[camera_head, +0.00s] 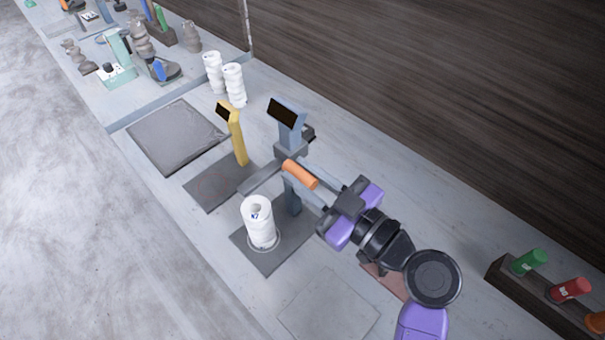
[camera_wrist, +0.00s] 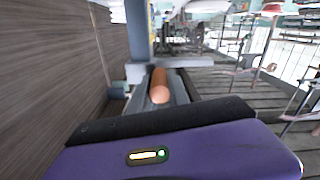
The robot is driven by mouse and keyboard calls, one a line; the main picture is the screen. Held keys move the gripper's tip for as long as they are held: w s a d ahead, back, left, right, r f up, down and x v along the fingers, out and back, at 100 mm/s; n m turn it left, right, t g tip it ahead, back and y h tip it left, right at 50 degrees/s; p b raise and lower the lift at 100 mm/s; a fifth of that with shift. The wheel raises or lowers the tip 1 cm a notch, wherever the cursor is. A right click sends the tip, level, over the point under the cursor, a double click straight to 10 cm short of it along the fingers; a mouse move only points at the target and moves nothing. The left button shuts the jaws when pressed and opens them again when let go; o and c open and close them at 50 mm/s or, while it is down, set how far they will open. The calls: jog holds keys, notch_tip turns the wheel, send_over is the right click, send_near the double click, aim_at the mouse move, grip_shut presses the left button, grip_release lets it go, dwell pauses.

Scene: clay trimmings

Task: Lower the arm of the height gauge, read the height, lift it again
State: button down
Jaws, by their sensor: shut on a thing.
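The height gauge (camera_head: 291,140) is a blue-grey column with a dark tilted display (camera_head: 284,113); no reading can be made out. Its grey arm (camera_head: 262,178) reaches left from the column, in the picture just above the white ribbed piece (camera_head: 260,226). Whether the arm touches the piece cannot be told. The white piece stands upright on a dark plate (camera_head: 276,262) inside a marked ring. My gripper (camera_head: 318,184) is shut on the orange handle (camera_head: 299,174) of the gauge. In the wrist view the handle (camera_wrist: 160,86) sits between my fingers (camera_wrist: 159,95).
A yellow post with a dark screen (camera_head: 236,134) stands left of the gauge by another dark plate (camera_head: 212,187). Two white ribbed pieces (camera_head: 234,84) stand behind. A rack with coloured cylinders (camera_head: 528,262) is at the right. A pale square (camera_head: 328,305) in front is bare.

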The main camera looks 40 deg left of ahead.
notch_tip(320, 180, down, 8)
jog(key=b, duration=0.7)
jog(key=shift+r+b, duration=0.2)
jog(key=shift+b, duration=0.15)
jog(key=shift+d, duration=0.1)
jog(key=c, duration=1.3)
grip_release()
jog(key=shift+o, duration=0.2)
jog(key=d+b, duration=0.1)
jog(key=d, duration=0.6)
jog(key=shift+s+d+b, duration=0.3)
jog(key=shift+d, duration=0.05)
